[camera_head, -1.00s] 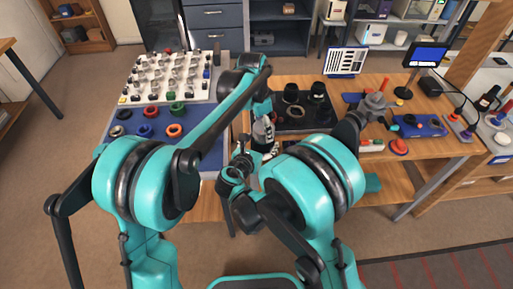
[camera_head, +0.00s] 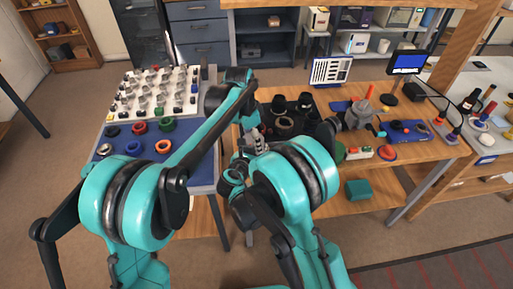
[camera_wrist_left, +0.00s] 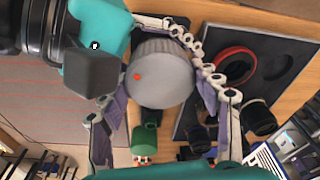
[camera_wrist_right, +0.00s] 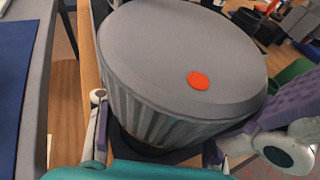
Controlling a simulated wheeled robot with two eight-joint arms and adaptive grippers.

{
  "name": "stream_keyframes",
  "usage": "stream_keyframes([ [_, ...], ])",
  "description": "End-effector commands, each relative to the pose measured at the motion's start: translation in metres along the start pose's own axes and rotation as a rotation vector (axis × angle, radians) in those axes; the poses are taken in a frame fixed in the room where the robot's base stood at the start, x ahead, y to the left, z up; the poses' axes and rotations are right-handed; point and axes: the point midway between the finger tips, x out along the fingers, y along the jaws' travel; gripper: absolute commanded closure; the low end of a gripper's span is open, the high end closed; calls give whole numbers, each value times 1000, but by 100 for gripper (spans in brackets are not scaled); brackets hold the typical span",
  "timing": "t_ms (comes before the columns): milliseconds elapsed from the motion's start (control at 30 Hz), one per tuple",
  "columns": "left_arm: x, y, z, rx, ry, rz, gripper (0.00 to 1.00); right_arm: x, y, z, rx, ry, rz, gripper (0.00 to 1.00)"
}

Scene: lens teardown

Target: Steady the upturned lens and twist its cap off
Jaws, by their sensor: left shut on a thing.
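The upturned lens's round grey ribbed cap (camera_wrist_left: 162,75) has an orange-red dot on its flat top. It fills much of the right wrist view (camera_wrist_right: 180,60), with a dark part of the lens (camera_wrist_right: 150,150) just below it. My left gripper (camera_wrist_left: 163,100) has its fingers on both sides and is shut on the lens; the lens body is mostly hidden under the cap. My right gripper (camera_wrist_right: 180,135) is open, with one finger on each side of the cap; contact is unclear. In the head view both grippers are crowded together and partly hidden by my arms.
A dark tray (camera_wrist_left: 295,60) with a red-rimmed ring (camera_wrist_left: 238,62) lies close beside the cap. A green cylinder (camera_wrist_left: 146,138) is near. A blue mat (camera_head: 195,170) with coloured rings and a white board (camera_head: 128,92) of small parts are at left.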

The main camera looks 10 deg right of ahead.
Motion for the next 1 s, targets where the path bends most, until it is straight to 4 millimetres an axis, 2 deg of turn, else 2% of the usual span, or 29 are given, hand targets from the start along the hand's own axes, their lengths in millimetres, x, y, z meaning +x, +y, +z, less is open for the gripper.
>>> stream_keyframes([
  [200,0,0,0,0,-1,1,65,0,0,0,1,0,1,94],
  [233,0,0,0,0,-1,1,65,0,0,0,1,0,1,57],
  [300,0,0,0,1,-1,1,65,0,0,0,1,0,1,76],
  [400,0,0,0,1,-1,1,65,0,1,0,1,0,1,98],
  [467,0,1,0,-11,-1,0,65,0,1,0,1,0,2,99],
  [700,0,1,0,-213,-2,-32,65,0,1,0,1,0,3,99],
  [1000,0,0,0,-242,-1,-36,65,0,2,0,1,0,3,100],
])
